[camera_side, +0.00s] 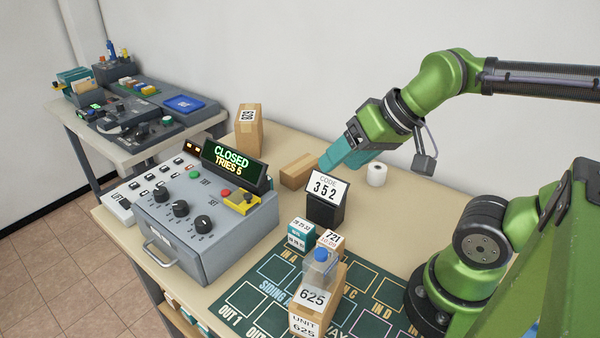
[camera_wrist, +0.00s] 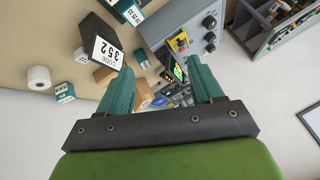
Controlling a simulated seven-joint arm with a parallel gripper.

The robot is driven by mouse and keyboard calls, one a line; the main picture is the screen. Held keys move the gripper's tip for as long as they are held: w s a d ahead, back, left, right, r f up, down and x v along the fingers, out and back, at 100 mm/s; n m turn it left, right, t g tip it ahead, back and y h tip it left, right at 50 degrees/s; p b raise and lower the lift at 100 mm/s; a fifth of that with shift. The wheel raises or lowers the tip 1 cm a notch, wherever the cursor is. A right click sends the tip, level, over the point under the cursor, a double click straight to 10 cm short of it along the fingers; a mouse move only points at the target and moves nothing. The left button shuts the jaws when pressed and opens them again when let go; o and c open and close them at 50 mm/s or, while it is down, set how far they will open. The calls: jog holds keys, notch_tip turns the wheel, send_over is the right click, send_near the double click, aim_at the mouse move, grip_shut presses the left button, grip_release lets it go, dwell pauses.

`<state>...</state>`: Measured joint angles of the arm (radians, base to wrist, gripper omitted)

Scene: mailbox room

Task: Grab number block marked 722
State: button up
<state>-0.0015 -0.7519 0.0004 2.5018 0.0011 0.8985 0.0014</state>
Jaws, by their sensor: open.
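I can read no block marked 722 in either view. A small block marked 721 (camera_side: 330,240) stands near the siding mat, beside a teal and white block (camera_side: 299,234). In the wrist view a white and teal block (camera_wrist: 64,92) lies near the table edge, its marking too small to read. Another small block (camera_wrist: 141,58) shows near the console, also unreadable. My gripper (camera_side: 340,158) is above the back of the table, beyond the code sign. Its teal fingers are apart and empty in the wrist view (camera_wrist: 163,90).
A black stand with code sign 352 (camera_side: 327,189) is in front of my gripper. A grey console (camera_side: 205,235) reads CLOSED, TRIES 5. A brown box (camera_side: 297,171), paper roll (camera_side: 376,174), box marked 625 (camera_side: 313,297) and water bottle (camera_side: 320,268) stand around. The green mat (camera_side: 243,303) lies in front.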

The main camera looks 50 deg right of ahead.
jog(key=w+d+f+n+g+h, duration=0.15)
jog(key=w+d+f+g, duration=0.3)
jog(key=d, duration=0.45)
jog(key=w+d+f+n+g+h, duration=0.1)
jog(key=w+d+f+n+g, duration=0.15)
jog(key=w+d, duration=0.4)
jog(key=shift+m+y, duration=0.25)
jog(key=shift+m, duration=0.05)
jog(key=f, duration=0.4)
jog(key=d+f, duration=0.1)
jog(key=f, duration=0.2)
jog(key=s+f, duration=0.1)
jog(key=f, duration=0.3)
jog(key=shift+d+f, duration=0.3)
jog(key=shift+f, duration=0.05)
jog(key=shift+w+d+f, duration=0.15)
jog(key=shift+d+f, duration=0.05)
jog(key=shift+f, duration=1.15)
jog(key=shift+w+d+f, duration=0.1)
jog(key=shift+d+f, duration=0.05)
jog(key=shift+f, duration=1.15)
jog(key=shift+c, duration=0.5)
jog(key=c, duration=0.9)
